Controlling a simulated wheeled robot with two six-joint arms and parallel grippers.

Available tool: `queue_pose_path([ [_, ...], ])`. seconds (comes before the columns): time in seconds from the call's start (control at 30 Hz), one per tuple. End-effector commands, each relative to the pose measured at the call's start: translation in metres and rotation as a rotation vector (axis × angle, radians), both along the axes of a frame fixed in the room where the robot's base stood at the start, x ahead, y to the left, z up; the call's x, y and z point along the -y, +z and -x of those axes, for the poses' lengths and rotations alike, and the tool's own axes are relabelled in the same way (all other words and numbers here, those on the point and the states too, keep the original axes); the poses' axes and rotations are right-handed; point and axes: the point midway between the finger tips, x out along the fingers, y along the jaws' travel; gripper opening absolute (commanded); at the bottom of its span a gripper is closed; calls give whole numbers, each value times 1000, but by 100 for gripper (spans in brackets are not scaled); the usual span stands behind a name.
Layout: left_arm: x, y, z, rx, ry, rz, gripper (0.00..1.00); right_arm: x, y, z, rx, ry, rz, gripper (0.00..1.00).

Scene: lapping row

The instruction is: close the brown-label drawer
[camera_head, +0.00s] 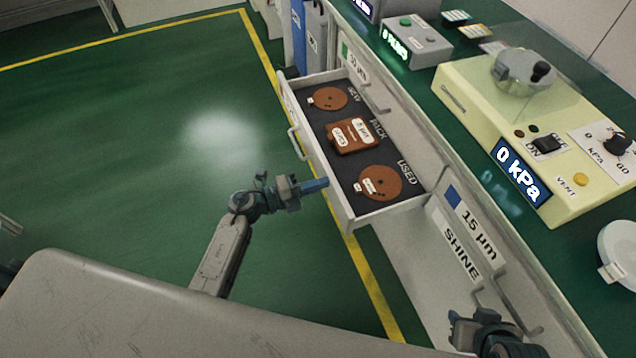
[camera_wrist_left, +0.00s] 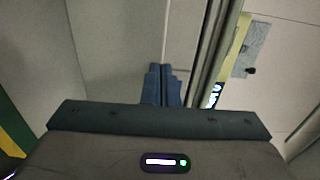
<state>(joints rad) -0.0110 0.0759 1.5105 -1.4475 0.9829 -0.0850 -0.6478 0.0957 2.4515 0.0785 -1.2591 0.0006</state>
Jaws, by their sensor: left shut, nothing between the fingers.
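An open drawer (camera_head: 342,205) sticks out of the grey bench cabinet to the left, with a handle (camera_head: 294,143) on its front. Its front label is hidden from the head view. Inside are a brown disc (camera_head: 330,98) by "NEW", a brown pack (camera_head: 352,137) and a brown disc (camera_head: 380,183) by "USED". My left gripper (camera_head: 325,184) is shut and empty, its tips close to the drawer's front; I cannot tell whether they touch. In the left wrist view its blue fingers (camera_wrist_left: 162,86) are together before a pale grey surface. My right gripper (camera_head: 462,322) is at bottom right, by the bench.
A closed drawer marked "15 µm" (camera_head: 475,238) and "SHINE" lies nearer along the bench. The green benchtop holds a pale yellow machine (camera_head: 478,110) reading 0 kPa and a grey control box (camera_head: 415,38). The green floor (camera_head: 120,130) to the left is clear.

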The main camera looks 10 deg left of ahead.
Motion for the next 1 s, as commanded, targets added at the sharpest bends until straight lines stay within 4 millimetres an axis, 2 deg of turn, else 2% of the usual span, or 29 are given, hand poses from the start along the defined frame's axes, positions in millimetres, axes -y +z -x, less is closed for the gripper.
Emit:
queue_pose_path([
  [0.17, 3, 1, -2, 1, 0, 1, 0, 0, 1, 0, 1, -1, 1, 36],
  [0.37, 22, 2, -15, 1, 0, 4, 0, 1, 3, 1, -12, -1, 7, 36],
  [0.8, 105, 1, -71, 1, -1, 4, 0, 4, 6, 0, -32, -1, 22, 36],
  [1.0, 135, 0, -91, 2, -1, 2, 0, 1, 5, -5, 5, 1, 7, 36],
])
